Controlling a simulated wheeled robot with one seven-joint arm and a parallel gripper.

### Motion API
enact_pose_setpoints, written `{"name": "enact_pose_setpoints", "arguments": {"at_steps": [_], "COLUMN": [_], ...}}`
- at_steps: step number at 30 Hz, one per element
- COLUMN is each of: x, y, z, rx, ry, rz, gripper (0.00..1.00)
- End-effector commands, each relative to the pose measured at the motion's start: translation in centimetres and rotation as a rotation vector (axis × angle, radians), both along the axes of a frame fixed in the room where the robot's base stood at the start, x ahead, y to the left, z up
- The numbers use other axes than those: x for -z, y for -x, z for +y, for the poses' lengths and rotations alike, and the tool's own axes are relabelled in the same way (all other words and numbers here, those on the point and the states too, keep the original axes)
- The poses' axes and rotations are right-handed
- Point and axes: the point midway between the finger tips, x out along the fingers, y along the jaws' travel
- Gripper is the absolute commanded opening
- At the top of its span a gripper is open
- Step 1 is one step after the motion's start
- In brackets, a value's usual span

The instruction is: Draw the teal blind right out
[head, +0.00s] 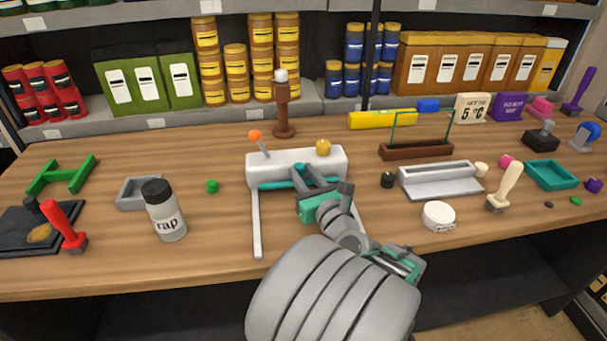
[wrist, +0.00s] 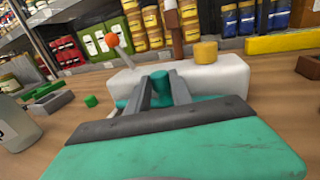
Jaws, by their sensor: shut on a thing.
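The white pump block (head: 285,165) stands on the bench with an orange-tipped lever (head: 256,139) and a brass knob (head: 323,148) on top. The teal blind (head: 272,185) lies along the block's front face; in the wrist view its upright teal grip (wrist: 160,79) stands between my fingers. My gripper (head: 300,172) is in front of the block, shut on the blind's grip. The fingers and wrist hide part of the blind, and I cannot tell how far it sits in the block.
Two pale rails (head: 256,225) run from the block toward the bench's front edge, one on each side of my gripper. A grey-bodied jar (head: 166,215) stands to the left. A white round tin (head: 438,215) and a grey tray-like stand (head: 440,182) are to the right. A brown post (head: 283,110) rises behind.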

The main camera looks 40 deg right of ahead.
Motion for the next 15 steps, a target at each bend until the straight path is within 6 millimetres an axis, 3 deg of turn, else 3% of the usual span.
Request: {"name": "enact_pose_setpoints", "arguments": {"at_steps": [4,15], "x": [-0.01,0.0], "y": [0.0,0.0], "z": [0.0,0.0], "rx": [0.0,0.0], "ry": [0.001,0.001], "rz": [0.0,0.0], "gripper": [0.0,0.0]}}
